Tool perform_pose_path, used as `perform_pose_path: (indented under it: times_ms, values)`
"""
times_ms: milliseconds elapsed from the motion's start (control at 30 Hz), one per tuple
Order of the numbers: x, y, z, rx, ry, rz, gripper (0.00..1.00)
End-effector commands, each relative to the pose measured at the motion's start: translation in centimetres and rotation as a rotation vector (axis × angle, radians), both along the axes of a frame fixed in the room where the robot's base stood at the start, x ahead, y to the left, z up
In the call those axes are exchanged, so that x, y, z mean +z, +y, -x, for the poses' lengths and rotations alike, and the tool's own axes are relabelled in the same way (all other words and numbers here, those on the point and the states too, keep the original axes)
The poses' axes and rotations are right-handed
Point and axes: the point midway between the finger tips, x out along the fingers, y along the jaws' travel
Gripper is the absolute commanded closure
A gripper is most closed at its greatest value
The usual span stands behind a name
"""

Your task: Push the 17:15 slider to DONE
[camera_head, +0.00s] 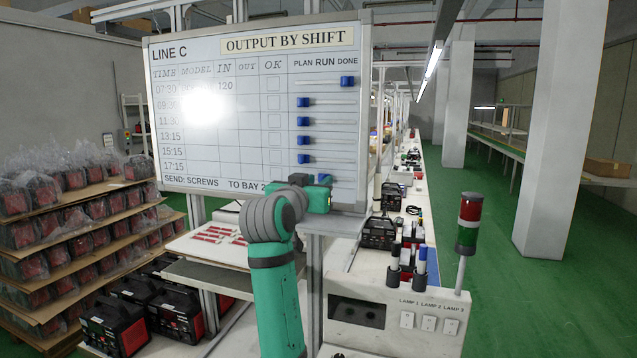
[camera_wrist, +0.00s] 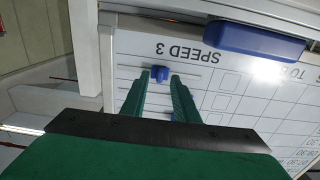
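The whiteboard (camera_head: 250,110) carries a column of blue sliders under PLAN, RUN and DONE. The 07:30 slider (camera_head: 347,81) is at the DONE end; the sliders below it down to 15:15 (camera_head: 303,159) sit at the left, PLAN end. The 17:15 row's slider area is largely hidden by my gripper (camera_head: 325,179) in the head view. In the wrist view the board is upside down, and a blue slider (camera_wrist: 160,73), apparently the 17:15 one, lies between the two green fingertips of my gripper (camera_wrist: 158,76). The fingers are apart; contact is unclear.
A large blue block (camera_wrist: 255,40) sits at the board's lower edge in the wrist view. A lamp box (camera_head: 395,310) with markers and a signal tower (camera_head: 467,225) stands right of my arm. Shelves of boxed units (camera_head: 75,225) are at left. Green floor is clear at right.

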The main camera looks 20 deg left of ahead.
Motion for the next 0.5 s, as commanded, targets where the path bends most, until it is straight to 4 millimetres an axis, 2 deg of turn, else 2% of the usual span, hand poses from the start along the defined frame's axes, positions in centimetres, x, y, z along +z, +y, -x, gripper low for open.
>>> perform_pose_path:
  times_ms: [133, 400, 467, 500]
  values:
    - [-0.01, -0.05, -0.78, 0.0, 0.001, 0.0, 0.73]
    - [0.0, -0.02, -0.87, 0.0, 0.0, 0.0, 0.73]
    - [0.0, -0.01, -0.87, 0.0, 0.0, 0.0, 0.85]
    - [0.0, -0.01, -0.86, 0.0, 0.0, 0.0, 0.94]
